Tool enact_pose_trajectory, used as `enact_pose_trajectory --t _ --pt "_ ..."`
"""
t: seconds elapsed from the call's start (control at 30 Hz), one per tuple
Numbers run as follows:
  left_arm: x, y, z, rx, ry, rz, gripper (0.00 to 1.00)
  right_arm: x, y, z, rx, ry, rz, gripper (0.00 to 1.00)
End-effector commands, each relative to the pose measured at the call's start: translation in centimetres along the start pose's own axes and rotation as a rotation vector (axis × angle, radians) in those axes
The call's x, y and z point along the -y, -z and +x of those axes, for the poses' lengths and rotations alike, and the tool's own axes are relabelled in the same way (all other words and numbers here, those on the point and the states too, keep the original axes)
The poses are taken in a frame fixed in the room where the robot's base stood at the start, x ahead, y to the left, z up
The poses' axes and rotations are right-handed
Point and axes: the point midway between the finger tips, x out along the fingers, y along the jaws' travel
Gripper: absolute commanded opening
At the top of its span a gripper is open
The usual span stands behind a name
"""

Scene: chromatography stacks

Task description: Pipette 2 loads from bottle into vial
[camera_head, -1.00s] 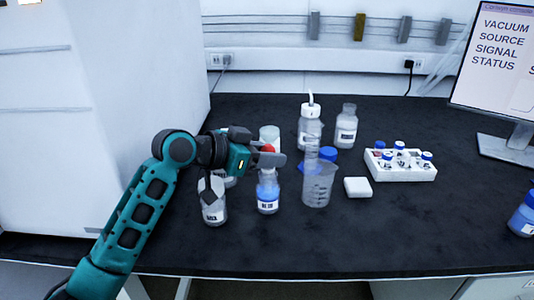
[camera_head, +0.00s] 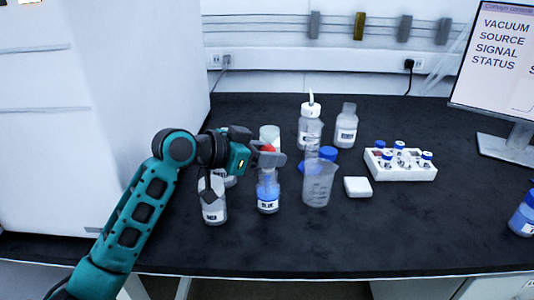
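My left gripper (camera_head: 272,157) is at the mouth of a clear bottle with blue liquid (camera_head: 268,193), labelled with dark letters. A small red part (camera_head: 268,149) shows between the fingers, perhaps a pipette bulb; the rest of it is hidden, so I cannot tell how firmly it is held. A white rack (camera_head: 407,172) at the right holds several small vials with blue caps (camera_head: 399,146). Which vial the task means cannot be told. My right gripper is not in view.
A clear graduated beaker (camera_head: 318,185) stands right of the blue bottle. A labelled bottle (camera_head: 213,206) stands left of it. A white wash bottle (camera_head: 310,130) and a grey bottle (camera_head: 347,127) stand behind.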

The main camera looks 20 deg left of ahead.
Motion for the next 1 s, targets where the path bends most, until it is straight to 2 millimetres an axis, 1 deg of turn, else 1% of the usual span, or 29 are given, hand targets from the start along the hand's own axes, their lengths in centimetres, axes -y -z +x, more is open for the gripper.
enact_pose_trajectory --t 0.17,0.8,0.9,1.0 --pt "0.0 0.6 -0.2 -0.001 0.0 0.0 0.34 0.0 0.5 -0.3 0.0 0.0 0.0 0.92" --pt "0.0 4.7 -2.0 0.0 0.0 0.001 0.34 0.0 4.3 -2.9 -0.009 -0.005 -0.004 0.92" --pt "0.0 5.4 -2.2 0.0 0.0 0.001 0.34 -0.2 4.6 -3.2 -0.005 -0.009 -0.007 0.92" --pt "0.0 6.0 -2.5 0.0 0.001 0.001 0.34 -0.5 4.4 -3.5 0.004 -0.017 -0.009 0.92"
